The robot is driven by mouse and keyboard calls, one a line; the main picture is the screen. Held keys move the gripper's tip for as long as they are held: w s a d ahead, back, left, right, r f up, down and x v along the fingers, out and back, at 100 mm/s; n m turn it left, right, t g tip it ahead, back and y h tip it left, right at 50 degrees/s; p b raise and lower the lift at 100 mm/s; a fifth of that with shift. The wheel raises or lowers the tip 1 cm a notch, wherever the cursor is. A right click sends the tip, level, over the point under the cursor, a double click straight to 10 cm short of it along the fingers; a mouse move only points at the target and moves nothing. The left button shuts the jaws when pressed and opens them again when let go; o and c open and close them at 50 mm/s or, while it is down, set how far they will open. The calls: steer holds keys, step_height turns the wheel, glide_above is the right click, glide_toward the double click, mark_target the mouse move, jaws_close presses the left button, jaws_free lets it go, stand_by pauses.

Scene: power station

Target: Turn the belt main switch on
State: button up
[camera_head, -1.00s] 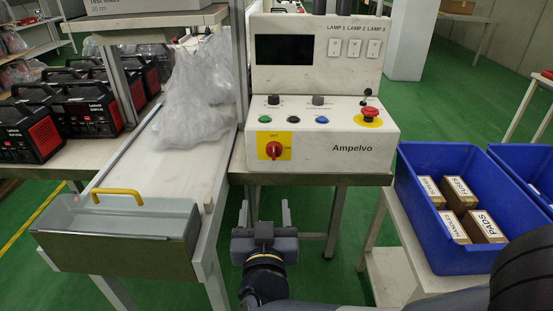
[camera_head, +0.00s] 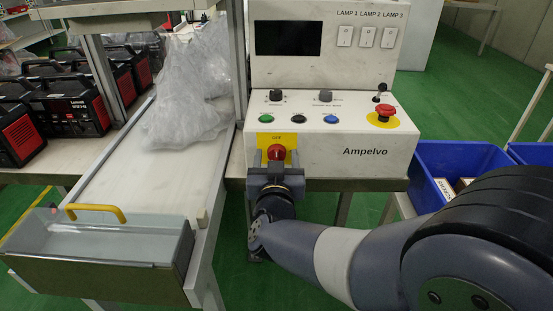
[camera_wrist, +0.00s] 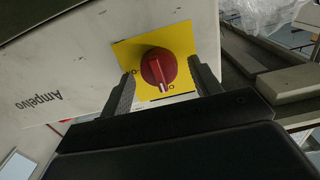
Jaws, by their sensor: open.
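The belt main switch is a red rotary knob (camera_head: 276,153) on a yellow plate (camera_head: 265,141), low on the left of the white Ampelvo control box (camera_head: 370,169). In the wrist view the knob (camera_wrist: 158,68) sits on its yellow plate (camera_wrist: 186,42), its white mark pointing toward the O label. My gripper (camera_wrist: 162,79) is open, with one finger on each side of the knob. A small gap shows between the fingers and the knob, and I see no contact. In the head view my gripper (camera_head: 275,161) is in front of the switch and hides its lower part.
A red emergency stop button (camera_head: 383,113) and a small lever (camera_head: 380,90) are at the box's right. A green button (camera_head: 265,117) is just above the switch. The belt (camera_head: 135,170) with a clear plastic bag (camera_head: 185,100) is to the left. A blue crate (camera_head: 430,160) is to the right.

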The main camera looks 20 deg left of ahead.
steer(key=c, duration=1)
steer(key=shift+o, duration=0.2)
steer(key=shift+f+m+b, duration=0.1)
steer(key=shift+m+b, duration=0.3)
steer(key=shift+m, duration=0.1)
steer(key=m+b, duration=0.2)
steer(key=m, duration=0.1)
steer(key=shift+d, duration=0.1)
steer(key=m+b, duration=0.4)
steer(key=m, duration=0.3)
steer(key=m+b, duration=0.5)
steer(key=m, duration=0.1)
steer(key=shift+d+f+m, duration=0.1)
steer(key=shift+f+m, duration=0.1)
steer(key=shift+m, duration=0.2)
